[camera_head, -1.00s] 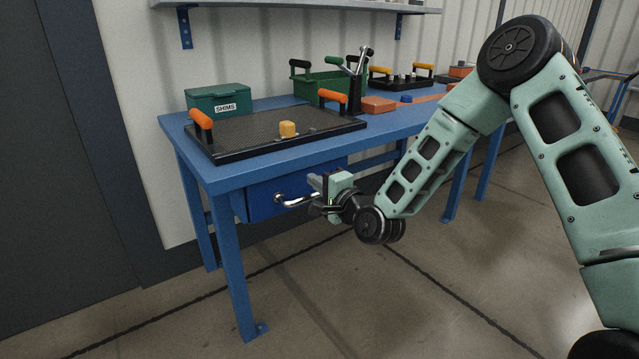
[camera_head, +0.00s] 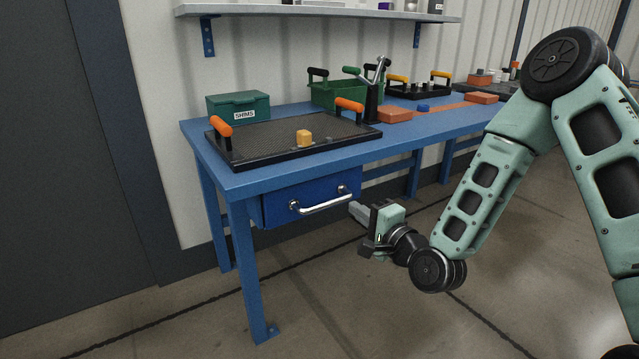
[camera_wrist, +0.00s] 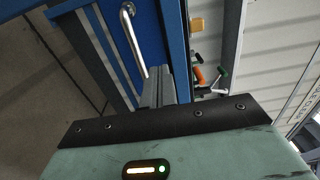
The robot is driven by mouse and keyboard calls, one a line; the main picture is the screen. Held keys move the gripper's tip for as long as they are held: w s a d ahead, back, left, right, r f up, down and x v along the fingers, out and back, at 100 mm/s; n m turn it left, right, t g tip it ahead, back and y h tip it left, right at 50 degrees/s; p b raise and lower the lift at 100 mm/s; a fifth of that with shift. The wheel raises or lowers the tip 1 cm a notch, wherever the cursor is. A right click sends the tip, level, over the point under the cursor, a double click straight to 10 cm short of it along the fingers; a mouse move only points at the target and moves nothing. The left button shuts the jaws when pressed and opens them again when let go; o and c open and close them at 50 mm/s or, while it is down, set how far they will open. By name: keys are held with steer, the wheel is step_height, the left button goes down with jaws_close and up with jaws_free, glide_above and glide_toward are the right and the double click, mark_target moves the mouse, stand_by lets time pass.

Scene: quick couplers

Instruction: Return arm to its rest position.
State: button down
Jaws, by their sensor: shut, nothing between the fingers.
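My gripper (camera_head: 358,210) is in front of the blue workbench (camera_head: 262,183), to the right of the drawer handle in the head view. Its fingers are together with nothing between them. It stands apart from the silver drawer handle (camera_head: 326,204). The blue drawer (camera_head: 285,203) under the bench top looks shut or nearly so. In the wrist view the closed fingers (camera_wrist: 158,88) point toward the bench, with the handle (camera_wrist: 133,38) up and to the left of them.
On the bench are a black tray (camera_head: 262,146) with orange handles, a yellow block (camera_head: 304,138), a green SHIMS box (camera_head: 238,106), a green crate (camera_head: 330,95) and a lever clamp (camera_head: 372,98). A shelf (camera_head: 320,14) hangs above. The floor (camera_head: 350,310) before the bench is clear.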

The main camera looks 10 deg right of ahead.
steer(key=s+a+f+n+g, duration=0.2)
steer(key=s+a+n+g, duration=0.7)
steer(key=a+n, duration=0.25)
steer(key=s+d+r+n+g+h, duration=0.1)
steer(key=s+r+n+g+h, duration=0.15)
steer(key=s, duration=0.55)
steer(key=s+d+r+n+g+h, duration=0.1)
steer(key=s+r+n+g, duration=0.2)
steer(key=s, duration=0.5)
steer(key=s+d+r+n+g+h, duration=0.1)
steer(key=s+n+g+h, duration=0.1)
steer(key=s+n, duration=0.4)
step_height(320, 180, up, 29)
steer(key=s+m+p, duration=0.1)
steer(key=p, duration=2.8)
steer(key=shift+s+a, duration=0.15)
steer(key=shift+s, duration=0.1)
steer(key=shift+f+g, duration=0.1)
steer(key=shift+g, duration=0.15)
